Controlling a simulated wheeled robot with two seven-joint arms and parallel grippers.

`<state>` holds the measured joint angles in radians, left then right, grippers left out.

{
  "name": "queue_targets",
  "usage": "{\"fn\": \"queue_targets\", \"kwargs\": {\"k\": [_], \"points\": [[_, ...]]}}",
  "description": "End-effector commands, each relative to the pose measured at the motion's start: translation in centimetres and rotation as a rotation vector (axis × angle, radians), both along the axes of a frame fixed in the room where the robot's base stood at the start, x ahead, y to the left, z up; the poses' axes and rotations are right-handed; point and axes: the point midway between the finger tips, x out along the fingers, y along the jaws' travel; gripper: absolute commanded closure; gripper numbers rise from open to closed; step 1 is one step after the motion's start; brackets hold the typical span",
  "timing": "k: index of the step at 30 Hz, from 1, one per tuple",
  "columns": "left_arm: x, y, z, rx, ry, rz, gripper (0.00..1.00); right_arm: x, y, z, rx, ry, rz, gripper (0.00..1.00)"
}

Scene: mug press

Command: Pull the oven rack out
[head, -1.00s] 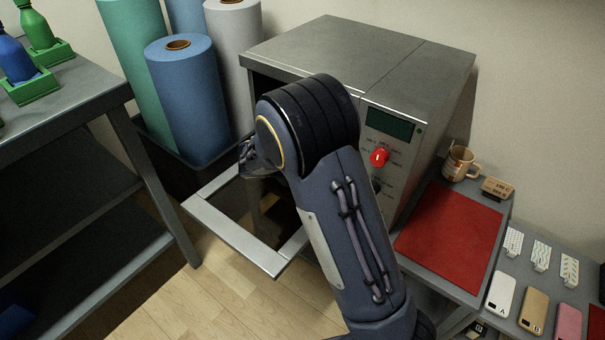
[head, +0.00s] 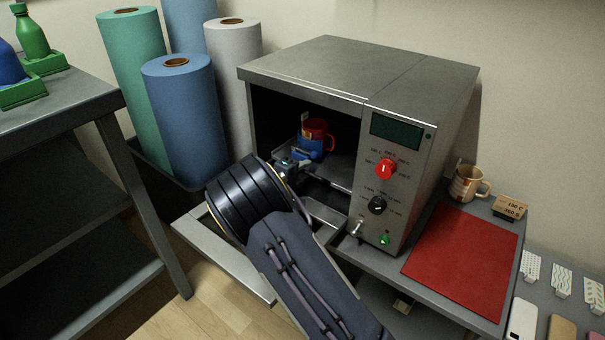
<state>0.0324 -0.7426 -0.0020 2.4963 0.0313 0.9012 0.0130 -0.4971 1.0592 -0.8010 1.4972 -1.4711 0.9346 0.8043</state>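The oven (head: 400,70) is a grey metal box with its door (head: 220,258) folded down in front. Inside, a red mug (head: 318,130) with a blue piece (head: 308,150) around or against it stands on the dark oven rack (head: 340,170). My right gripper (head: 292,166) is at the oven opening, by the rack's front left. My own arm hides much of the gripper and part of the door. I cannot tell whether its fingers are open or touch the rack. My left gripper is not in view.
The oven panel has a red knob (head: 385,169) and a black knob (head: 377,205). Large rolls (head: 185,120) stand left of the oven, near a dark shelf table (head: 60,110).

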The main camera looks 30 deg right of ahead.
Motion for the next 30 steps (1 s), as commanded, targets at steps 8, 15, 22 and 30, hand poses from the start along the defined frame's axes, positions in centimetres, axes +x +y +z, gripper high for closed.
{"fn": "queue_targets", "kwargs": {"k": [8,15,22,30], "points": [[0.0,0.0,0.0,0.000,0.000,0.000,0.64,0.1,-0.1,0.0,0.000,0.000,0.000,0.75],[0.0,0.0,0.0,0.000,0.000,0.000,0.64,0.1,-0.1,0.0,0.000,0.000,0.000,1.00],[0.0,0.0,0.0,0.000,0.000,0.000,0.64,0.0,-0.1,0.0,0.001,0.000,0.000,1.00],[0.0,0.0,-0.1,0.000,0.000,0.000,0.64,-0.3,0.9,0.0,0.001,-0.001,0.001,1.00]]}}
